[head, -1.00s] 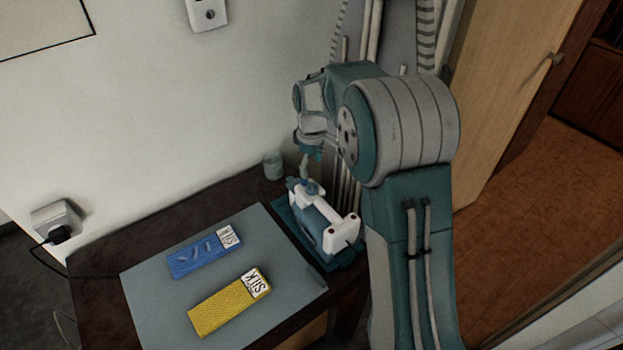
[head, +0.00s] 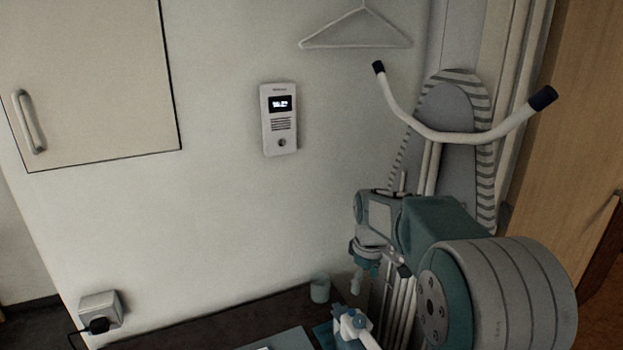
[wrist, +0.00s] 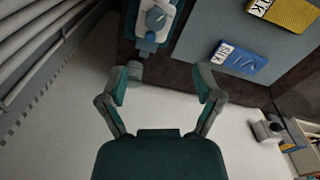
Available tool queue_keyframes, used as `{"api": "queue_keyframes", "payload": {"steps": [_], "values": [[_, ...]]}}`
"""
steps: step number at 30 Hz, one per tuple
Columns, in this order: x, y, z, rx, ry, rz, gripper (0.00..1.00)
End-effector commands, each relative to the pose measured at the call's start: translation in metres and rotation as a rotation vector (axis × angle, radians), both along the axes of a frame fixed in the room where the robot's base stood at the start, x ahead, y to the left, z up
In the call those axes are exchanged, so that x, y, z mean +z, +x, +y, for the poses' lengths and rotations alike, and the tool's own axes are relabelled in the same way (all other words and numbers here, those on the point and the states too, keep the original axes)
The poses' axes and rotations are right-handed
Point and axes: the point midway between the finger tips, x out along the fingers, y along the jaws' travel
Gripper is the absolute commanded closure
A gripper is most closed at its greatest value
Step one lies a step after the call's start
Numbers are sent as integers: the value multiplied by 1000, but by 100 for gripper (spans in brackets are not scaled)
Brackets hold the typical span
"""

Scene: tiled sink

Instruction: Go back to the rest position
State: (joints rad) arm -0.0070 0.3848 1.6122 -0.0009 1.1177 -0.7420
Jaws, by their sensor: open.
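My gripper (wrist: 166,82) is open and empty in the wrist view, its two fingers spread apart. In the head view my gripper (head: 364,265) hangs at the end of my bent arm, near the wall and above the table's back edge. A white and blue iron (wrist: 155,22) stands beyond the fingertips in the wrist view, apart from them. Only its top (head: 352,324) shows at the bottom of the head view.
A blue packet (wrist: 238,62) and a yellow packet (wrist: 285,14) lie on the grey mat (wrist: 200,32). A cup (head: 320,288) stands by the wall. An ironing board (head: 446,110), intercom (head: 279,120), hanger (head: 356,40) and cabinet (head: 90,80) are around. Open wall lies left of my arm.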

Motion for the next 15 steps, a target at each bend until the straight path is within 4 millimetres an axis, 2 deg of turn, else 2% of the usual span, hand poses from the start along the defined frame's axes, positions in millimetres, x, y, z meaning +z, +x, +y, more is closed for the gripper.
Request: {"api": "queue_keyframes", "payload": {"steps": [1, 6, 15], "values": [[14, -11, 0, -26, 1, -23, 17], [47, -49, -1, -132, 10, -88, 17], [86, -123, -2, -314, 41, -200, 17]]}}
